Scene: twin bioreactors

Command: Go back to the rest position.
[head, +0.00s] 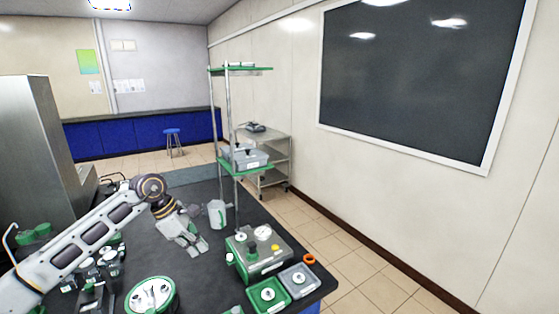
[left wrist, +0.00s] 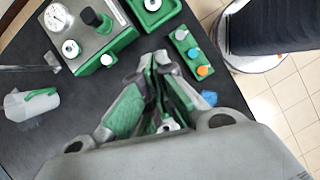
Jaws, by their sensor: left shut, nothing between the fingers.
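My left gripper (head: 198,246) hangs over the dark bench (head: 205,285), its fingers pointing down and right, left of the gauge box. In the left wrist view the fingers (left wrist: 160,62) are closed together with nothing held. The green and grey gauge box (head: 262,252) stands at the bench's right side; it also shows in the left wrist view (left wrist: 112,47). A white jug (head: 217,213) stands just behind the gripper and shows at the left in the left wrist view (left wrist: 30,105). My right gripper is not in view.
A green tray (head: 257,296) and a grey tray (head: 311,284) lie at the bench's near right, with an orange ring (head: 309,259) nearby. A green-rimmed round lid (head: 133,299) is at the front. A tall rack post (head: 229,110) rises behind the jug.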

